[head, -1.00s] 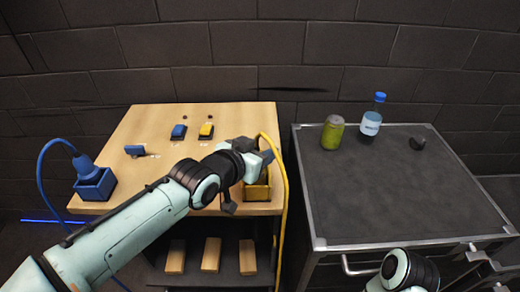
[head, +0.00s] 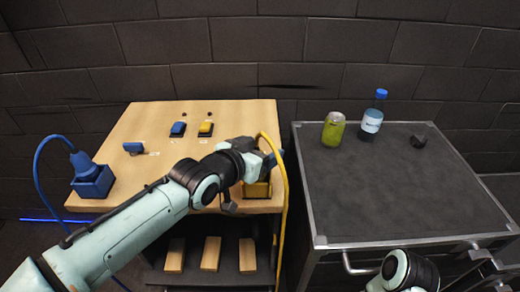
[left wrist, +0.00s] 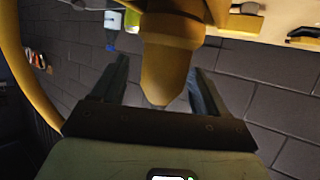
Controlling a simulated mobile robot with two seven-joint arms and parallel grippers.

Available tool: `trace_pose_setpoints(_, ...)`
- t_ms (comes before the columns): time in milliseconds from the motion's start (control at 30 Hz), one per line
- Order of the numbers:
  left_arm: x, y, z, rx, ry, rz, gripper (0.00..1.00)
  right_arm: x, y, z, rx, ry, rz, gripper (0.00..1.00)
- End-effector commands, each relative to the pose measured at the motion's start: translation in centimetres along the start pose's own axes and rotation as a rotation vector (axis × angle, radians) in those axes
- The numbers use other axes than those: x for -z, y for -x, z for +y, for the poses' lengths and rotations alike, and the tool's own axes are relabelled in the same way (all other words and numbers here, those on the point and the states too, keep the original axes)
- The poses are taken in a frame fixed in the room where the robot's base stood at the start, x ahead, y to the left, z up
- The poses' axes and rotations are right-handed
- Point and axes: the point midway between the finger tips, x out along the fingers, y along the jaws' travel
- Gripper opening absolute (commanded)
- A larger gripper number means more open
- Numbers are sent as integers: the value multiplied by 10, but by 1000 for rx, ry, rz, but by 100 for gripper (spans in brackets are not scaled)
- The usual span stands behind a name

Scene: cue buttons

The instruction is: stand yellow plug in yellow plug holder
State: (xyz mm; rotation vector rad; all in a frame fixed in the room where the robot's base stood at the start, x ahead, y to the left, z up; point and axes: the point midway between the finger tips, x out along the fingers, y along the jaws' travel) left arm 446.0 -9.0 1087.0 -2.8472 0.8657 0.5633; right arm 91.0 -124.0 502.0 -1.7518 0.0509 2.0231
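The yellow plug (left wrist: 168,65) shows in the left wrist view, between the two fingers of my left gripper (left wrist: 160,90). A gap shows between the left finger and the plug, so the gripper looks open around it. In the head view my left gripper (head: 262,160) is at the right edge of the wooden table, just above the yellow plug holder (head: 258,189), and hides the plug. A yellow cable (head: 284,190) hangs down beside the holder. I cannot tell how deep the plug sits in the holder. Part of my right gripper (head: 487,266) shows at the lower right; its fingers are unclear.
A blue plug stands in a blue holder (head: 92,187) at the table's left. A blue button (head: 178,129), a yellow button (head: 206,128) and a small blue switch (head: 133,147) are on the wooden table (head: 150,115). A can (head: 333,131) and bottle (head: 372,120) stand on the grey cart (head: 395,190).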

Motion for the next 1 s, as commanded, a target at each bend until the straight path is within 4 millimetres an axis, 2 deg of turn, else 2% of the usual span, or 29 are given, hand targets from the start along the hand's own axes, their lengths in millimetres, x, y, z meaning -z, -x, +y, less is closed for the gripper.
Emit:
trace_pose_setpoints(233,-1,0,0,0,0,-2,74,1,1,0,1,0,4,0)
trace_pose_setpoints(333,0,1,0,0,0,-1,74,7,4,-4,6,3,26,0)
trace_pose_setpoints(467,0,26,-1,2,2,2,74,6,2,-3,6,3,22,0)
trace_pose_setpoints(800,1,103,0,1,0,3,74,7,1,-3,6,3,24,0)
trace_pose_setpoints(1000,0,128,0,0,0,1,74,7,1,-3,6,3,25,0)
